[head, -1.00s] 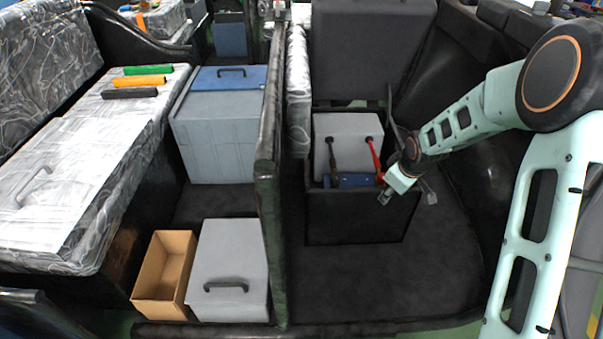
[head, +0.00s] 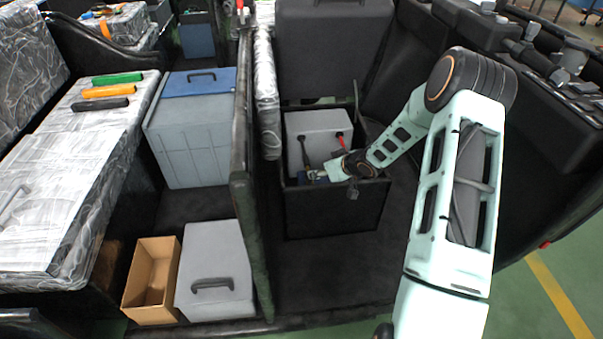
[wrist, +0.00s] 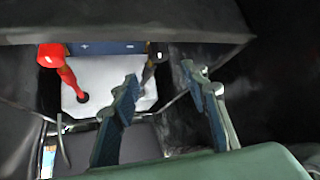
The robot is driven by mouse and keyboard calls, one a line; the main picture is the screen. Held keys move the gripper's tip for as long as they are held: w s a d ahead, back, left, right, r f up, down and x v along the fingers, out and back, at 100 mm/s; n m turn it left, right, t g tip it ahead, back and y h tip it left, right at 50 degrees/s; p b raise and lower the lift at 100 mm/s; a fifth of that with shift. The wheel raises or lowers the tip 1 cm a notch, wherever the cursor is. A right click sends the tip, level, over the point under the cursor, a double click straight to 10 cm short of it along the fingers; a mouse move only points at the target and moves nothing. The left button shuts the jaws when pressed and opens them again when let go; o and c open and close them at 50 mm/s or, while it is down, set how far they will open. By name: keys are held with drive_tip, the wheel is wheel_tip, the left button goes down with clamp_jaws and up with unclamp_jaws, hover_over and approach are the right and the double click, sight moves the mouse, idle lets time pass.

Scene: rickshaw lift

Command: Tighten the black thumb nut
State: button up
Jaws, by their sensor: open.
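My gripper (head: 318,175) is open and empty at the mouth of the black box (head: 335,212), over the blue block (head: 304,181). In the wrist view my open fingers (wrist: 160,76) point toward the dark end of the black lead (wrist: 149,66), which lies beyond and between the tips, apart from them. The black lead (head: 305,150) runs from the grey case (head: 318,127). The red lead (head: 341,139) is partly hidden by my arm; its red end (wrist: 50,55) shows in the wrist view. I cannot make out the black thumb nut clearly.
A black lid or seat back (head: 335,45) stands behind the box. A dark upright divider (head: 243,190) is left of it. Further left are a grey box (head: 216,268), a cardboard box (head: 152,280) and a blue-lidded box (head: 190,140). Dark floor in front is clear.

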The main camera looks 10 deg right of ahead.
drive_tip(key=b+x, duration=0.1)
drive_tip(key=x, duration=0.8)
drive_tip(key=shift+w+a+f+b, duration=0.1)
drive_tip(key=shift+f+b, duration=0.05)
drive_tip(key=shift+b, duration=0.15)
clamp_jaws()
drive_tip(key=shift+f+b, duration=0.25)
drive_tip(key=shift+b, duration=0.85)
drive_tip(key=m+h+b, duration=0.1)
drive_tip(key=m+b, duration=0.1)
drive_tip(key=b, duration=0.4)
drive_tip(key=shift+t+h, duration=0.3)
drive_tip(key=shift+b, duration=0.5)
drive_tip(key=shift+r+m+h, duration=0.25)
drive_tip(key=shift+m+h, duration=0.05)
drive_tip(key=shift+m, duration=0.1)
